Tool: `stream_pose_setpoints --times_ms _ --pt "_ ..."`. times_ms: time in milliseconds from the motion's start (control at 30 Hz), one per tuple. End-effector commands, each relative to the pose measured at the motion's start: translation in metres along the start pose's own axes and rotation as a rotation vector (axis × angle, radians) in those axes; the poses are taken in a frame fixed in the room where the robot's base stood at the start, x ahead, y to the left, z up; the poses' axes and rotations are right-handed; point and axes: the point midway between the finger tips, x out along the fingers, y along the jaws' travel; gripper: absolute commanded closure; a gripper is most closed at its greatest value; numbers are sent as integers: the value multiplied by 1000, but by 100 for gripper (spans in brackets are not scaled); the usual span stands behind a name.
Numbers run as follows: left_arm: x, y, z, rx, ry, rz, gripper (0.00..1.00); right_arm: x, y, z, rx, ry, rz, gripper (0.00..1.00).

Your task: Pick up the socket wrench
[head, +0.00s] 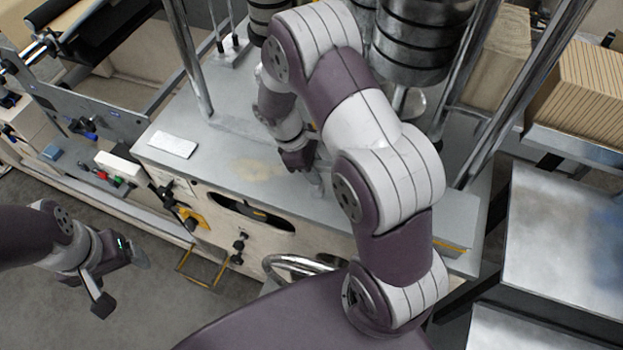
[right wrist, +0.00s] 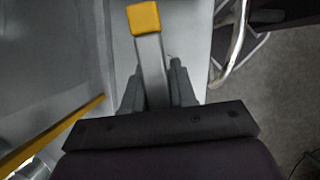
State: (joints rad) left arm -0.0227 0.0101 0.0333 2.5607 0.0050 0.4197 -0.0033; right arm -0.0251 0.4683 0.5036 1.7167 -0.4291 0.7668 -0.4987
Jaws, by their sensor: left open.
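A tool with a grey shaft and a yellow end, which I take as the socket wrench (right wrist: 152,66), lies between the fingers of my right gripper (right wrist: 155,85) in the right wrist view. The fingers sit close against both sides of its shaft, and its near end is hidden by the gripper body. In the head view my right gripper (head: 313,179) is low over the machine's grey top (head: 215,172), partly hidden by my arm; the wrench is not clear there. My left gripper (head: 120,281) is open and empty, over the floor left of the machine.
A chrome handwheel (head: 300,264) sticks out from the machine's front. Chrome posts (head: 190,60) and dark ringed cylinders (head: 425,35) stand on the top behind my right arm. A white plate (head: 172,145) lies at the top's left. Metal boxes (head: 565,240) stand at right.

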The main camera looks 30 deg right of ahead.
Motion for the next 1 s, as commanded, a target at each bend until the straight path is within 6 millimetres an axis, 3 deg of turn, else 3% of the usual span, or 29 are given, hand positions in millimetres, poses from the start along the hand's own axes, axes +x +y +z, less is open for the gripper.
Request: stream_pose_setpoints --times_ms 567,867,1000 --pt "1 0 0 0 0 0 18 -1 0 0 1 1 1 100" --pt "14 0 1 0 0 0 18 -34 2 13 3 5 5 100" --pt "23 0 2 0 0 0 18 -44 -21 38 1 3 4 100"
